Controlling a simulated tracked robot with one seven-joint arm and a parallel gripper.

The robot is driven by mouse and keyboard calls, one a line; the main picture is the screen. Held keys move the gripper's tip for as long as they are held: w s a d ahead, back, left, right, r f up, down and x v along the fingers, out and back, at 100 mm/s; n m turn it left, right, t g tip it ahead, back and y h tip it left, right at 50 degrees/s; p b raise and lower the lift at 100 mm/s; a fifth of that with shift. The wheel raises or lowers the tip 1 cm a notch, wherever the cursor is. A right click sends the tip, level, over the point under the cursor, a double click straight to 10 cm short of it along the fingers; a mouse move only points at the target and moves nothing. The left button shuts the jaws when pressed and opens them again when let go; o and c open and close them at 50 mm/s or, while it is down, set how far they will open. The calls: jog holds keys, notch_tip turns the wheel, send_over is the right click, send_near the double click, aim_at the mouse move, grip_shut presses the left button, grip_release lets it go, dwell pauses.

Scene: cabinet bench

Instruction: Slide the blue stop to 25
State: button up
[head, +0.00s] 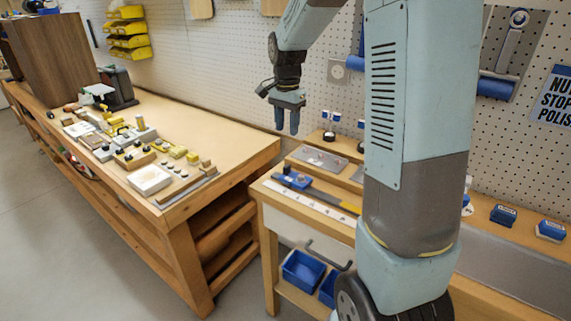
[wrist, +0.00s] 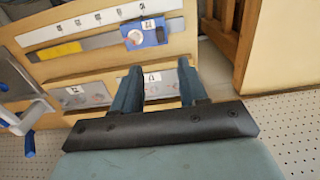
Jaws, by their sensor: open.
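The blue stop (head: 293,180) sits on a grey rail near the rail's left end in the head view. In the wrist view the stop (wrist: 147,34) has a pale round knob and a small white label, and sits toward the rail's right end. A white number strip (head: 312,205) runs alongside the rail; the strip (wrist: 85,22) also shows in the wrist view, its numbers too small to read. My gripper (head: 288,121) hangs above the bench, fingers down and apart. In the wrist view the gripper (wrist: 158,80) is open and empty, clear of the stop.
A yellow part (wrist: 60,51) lies on the rail away from the stop. Metal plates (head: 319,159) lie behind the rail. A wooden workbench (head: 225,150) with many small items stands at left, separated by a gap. Blue bins (head: 302,272) sit below. My arm hides part of the bench.

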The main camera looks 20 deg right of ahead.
aim_at(287, 166)
notch_tip(287, 166, down, 14)
jog(key=shift+r, duration=0.2)
dwell(0.4)
grip_shut()
dwell(0.3)
